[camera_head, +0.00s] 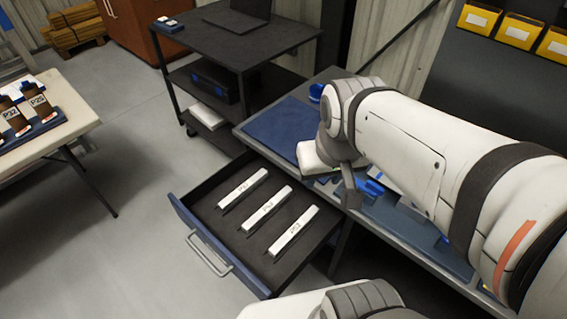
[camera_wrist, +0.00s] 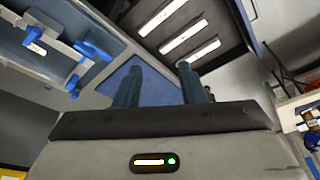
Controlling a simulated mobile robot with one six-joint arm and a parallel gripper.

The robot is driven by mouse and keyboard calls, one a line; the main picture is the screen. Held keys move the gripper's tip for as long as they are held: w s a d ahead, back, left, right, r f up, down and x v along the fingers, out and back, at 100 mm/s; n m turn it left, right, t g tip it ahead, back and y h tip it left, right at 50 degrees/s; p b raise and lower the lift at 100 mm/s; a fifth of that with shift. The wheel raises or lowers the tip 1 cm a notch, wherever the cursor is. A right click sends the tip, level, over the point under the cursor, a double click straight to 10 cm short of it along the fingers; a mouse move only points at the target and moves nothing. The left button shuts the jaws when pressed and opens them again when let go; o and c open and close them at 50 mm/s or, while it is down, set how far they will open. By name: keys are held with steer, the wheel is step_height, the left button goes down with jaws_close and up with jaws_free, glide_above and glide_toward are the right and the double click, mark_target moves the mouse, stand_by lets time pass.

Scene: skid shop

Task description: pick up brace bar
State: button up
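Three white bars with dark printed labels lie side by side in an open drawer (camera_head: 222,191): a left bar (camera_head: 243,188), a middle bar (camera_head: 266,210) and a right bar (camera_head: 293,231). The labels are too small to read surely. They also show at the top of the wrist view, as an upper bar (camera_wrist: 162,16), a middle bar (camera_wrist: 181,36) and a lower bar (camera_wrist: 194,53). My gripper (camera_wrist: 157,66) is open and empty, its two dark fingers apart. In the head view it is largely hidden by my arm, above the bench beside the drawer.
The bench carries a blue mat (camera_head: 272,127) and blue clamps (camera_head: 369,187), which also show in the wrist view (camera_wrist: 90,50). A dark cart (camera_head: 240,52) with a laptop stands behind. A light table (camera_head: 78,112) with labelled parts stands left. The floor left of the drawer is clear.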

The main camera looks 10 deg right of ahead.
mark_target(295, 228)
steer(key=shift+o, duration=1.8)
steer(key=w+f+m+g+b, duration=0.1)
steer(key=w+f+m+b, duration=0.2)
steer(key=f+b, duration=0.6)
steer(key=w+f+m+g+b, duration=0.1)
steer(key=w+f+m+b, duration=0.3)
steer(key=f+b, duration=0.5)
steer(key=w+f+m+g+b, duration=0.1)
steer(key=w+f+m+b, duration=0.2)
steer(key=f, duration=1.5)
steer(key=shift+w+a+f+b, duration=0.15)
steer(key=shift+w+b, duration=0.8)
steer(key=shift+b, duration=0.75)
steer(key=shift+w+a+f+b, duration=0.1)
steer(key=shift+w+b, duration=0.85)
steer(key=shift+b, duration=0.7)
steer(key=shift+w+f+m, duration=0.15)
steer(key=shift+f+m, duration=0.25)
steer(key=shift+f, duration=0.35)
steer(key=shift+w+f+b, duration=0.2)
steer(key=shift+f+b, duration=0.55)
steer(key=shift+f, duration=0.95)
steer(key=shift+w+f+b, duration=0.15)
steer(key=shift+f+b, duration=0.55)
steer(key=shift+f, duration=0.95)
